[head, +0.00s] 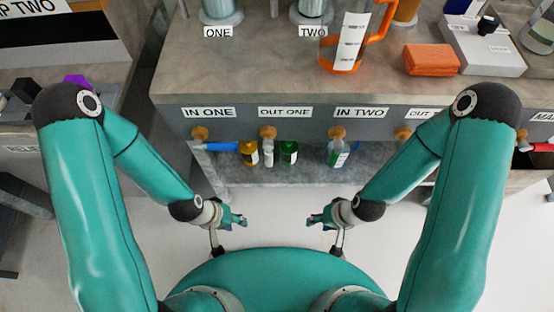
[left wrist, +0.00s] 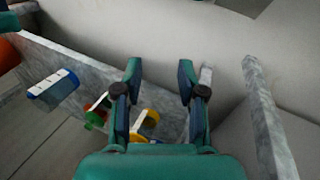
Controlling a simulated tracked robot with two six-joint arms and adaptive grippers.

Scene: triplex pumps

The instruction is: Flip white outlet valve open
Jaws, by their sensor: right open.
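The white valve handle (head: 267,153) hangs down below a tan knob (head: 268,132) under the OUT ONE label on the workbench front. My left gripper (head: 240,220) is in front of the bench, lower in the head view and apart from the handle. In the left wrist view, its two fingers (left wrist: 160,85) are spread with nothing between them. My right gripper (head: 313,219) is open and empty to the right of the left one, also away from the bench. I cannot identify the white handle for certain in the left wrist view.
A blue handle (head: 220,146) lies sideways under IN ONE. A red handle (head: 541,147) is at far right. An orange-handled jug (head: 345,45) stands on the bench.

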